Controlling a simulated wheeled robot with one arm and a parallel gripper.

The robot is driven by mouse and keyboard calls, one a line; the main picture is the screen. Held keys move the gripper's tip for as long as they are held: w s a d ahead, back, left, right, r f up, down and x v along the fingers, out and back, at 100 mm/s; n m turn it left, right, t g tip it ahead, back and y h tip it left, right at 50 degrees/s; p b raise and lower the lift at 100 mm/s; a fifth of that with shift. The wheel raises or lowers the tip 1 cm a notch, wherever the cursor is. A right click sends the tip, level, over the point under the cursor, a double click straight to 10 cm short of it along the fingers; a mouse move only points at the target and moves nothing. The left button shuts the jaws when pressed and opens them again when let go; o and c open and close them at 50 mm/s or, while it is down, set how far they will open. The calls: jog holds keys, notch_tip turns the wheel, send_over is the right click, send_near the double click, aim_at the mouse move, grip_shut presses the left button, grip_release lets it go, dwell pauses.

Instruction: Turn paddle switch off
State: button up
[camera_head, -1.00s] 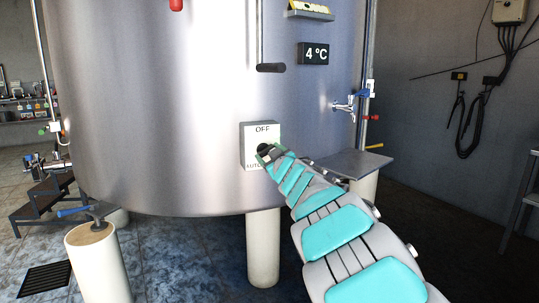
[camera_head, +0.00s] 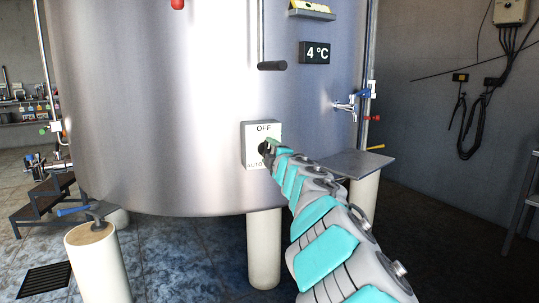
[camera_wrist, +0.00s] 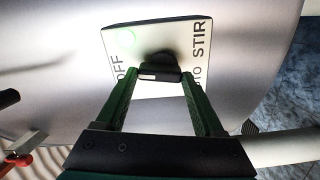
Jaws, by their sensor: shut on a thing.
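The paddle switch is a black knob (camera_wrist: 158,60) on a pale square plate (camera_head: 250,131) fixed to the front of the steel tank. In the wrist view, OFF is on the left, STIR on the right, and AUTO is partly covered. My gripper (camera_wrist: 160,76) has its green fingers on both sides of the black paddle and is shut on it. In the head view, my gripper (camera_head: 268,147) covers part of the plate. The paddle's exact pointing direction is hard to tell.
The steel tank (camera_head: 170,120) fills the middle. A black handle (camera_head: 272,66) hangs above the plate, and a 4 °C display (camera_head: 315,52) is higher right. A tap (camera_head: 345,106) and a grey shelf (camera_head: 345,163) are to the right. A pale leg (camera_head: 264,250) stands below.

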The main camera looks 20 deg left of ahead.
jog(key=shift+n, duration=0.9)
jog(key=shift+a, duration=0.1)
jog(key=shift+f, duration=0.1)
jog(key=o, duration=1.4)
jog(key=shift+s, duration=0.1)
jog(key=shift+s+d+b, duration=0.3)
jog(key=shift+d+b, duration=0.05)
jog(key=shift+b+v, duration=0.5)
jog(key=shift+v, duration=2.9)
